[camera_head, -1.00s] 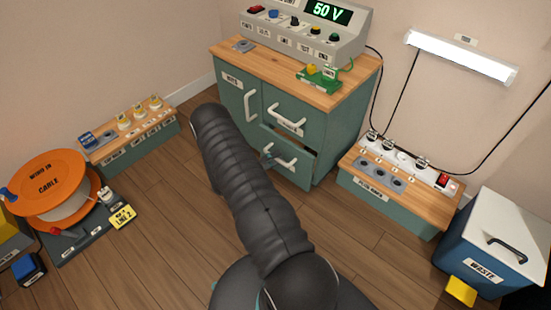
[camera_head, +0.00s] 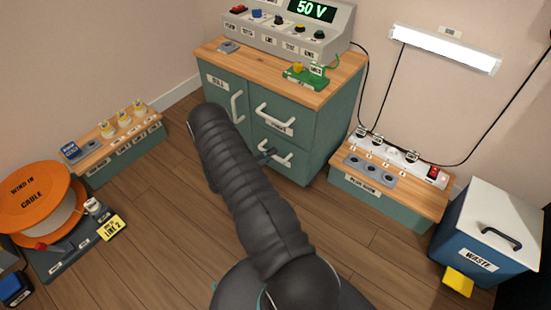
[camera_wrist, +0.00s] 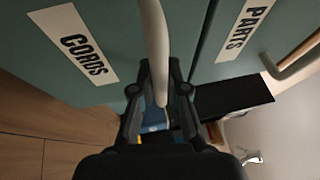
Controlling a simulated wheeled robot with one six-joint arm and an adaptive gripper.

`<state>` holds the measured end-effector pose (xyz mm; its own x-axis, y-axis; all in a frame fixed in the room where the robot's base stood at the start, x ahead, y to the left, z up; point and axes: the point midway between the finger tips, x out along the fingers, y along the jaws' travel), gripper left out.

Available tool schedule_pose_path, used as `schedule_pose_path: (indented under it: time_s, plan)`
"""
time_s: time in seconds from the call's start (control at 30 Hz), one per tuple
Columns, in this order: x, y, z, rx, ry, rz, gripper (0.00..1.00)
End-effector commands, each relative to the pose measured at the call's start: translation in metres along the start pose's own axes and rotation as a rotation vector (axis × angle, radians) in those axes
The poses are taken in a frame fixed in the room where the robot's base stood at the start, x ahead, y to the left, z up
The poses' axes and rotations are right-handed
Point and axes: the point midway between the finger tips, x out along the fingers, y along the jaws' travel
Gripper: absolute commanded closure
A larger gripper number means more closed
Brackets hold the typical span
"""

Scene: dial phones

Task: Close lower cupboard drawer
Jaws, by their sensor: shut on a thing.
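The green cupboard (camera_head: 332,127) has a wooden top. Its lower drawer (camera_head: 287,172), labelled CORDS in the wrist view (camera_wrist: 95,75), looks flush or nearly flush with the front; I cannot tell if a small gap is left. My gripper (camera_wrist: 160,105) is shut on that drawer's pale bar handle (camera_wrist: 155,40), which runs between the fingers. In the head view the handle (camera_head: 281,163) shows beside my gripper (camera_head: 267,154), mostly hidden behind my arm. The upper drawer, labelled PARTS (camera_wrist: 240,30), is above it and looks closed.
A grey console (camera_head: 290,35) and a green stand (camera_head: 306,76) are on the cupboard top. A low socket bench (camera_head: 400,205) and a blue waste bin (camera_head: 485,245) stand to the right. A cable reel (camera_head: 40,205) is at the left. Floor in front is clear.

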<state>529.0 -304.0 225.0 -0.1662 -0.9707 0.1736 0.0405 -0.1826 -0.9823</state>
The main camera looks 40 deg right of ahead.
Motion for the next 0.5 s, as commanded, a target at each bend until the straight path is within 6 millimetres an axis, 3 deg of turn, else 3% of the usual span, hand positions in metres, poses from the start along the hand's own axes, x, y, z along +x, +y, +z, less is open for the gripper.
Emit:
schedule_pose_path:
  time_s: [0.2,0.23,0.3,0.5]
  plan:
    - [0.0039,0.0006,0.0025,0.006,-0.001,0.006,1.0]
    - [0.0042,0.0006,0.0025,0.006,-0.001,0.006,0.82]
    - [0.004,0.0006,0.0023,0.006,0.0,0.006,0.64]
    - [0.0003,0.0,0.0029,0.005,-0.006,0.005,0.61]
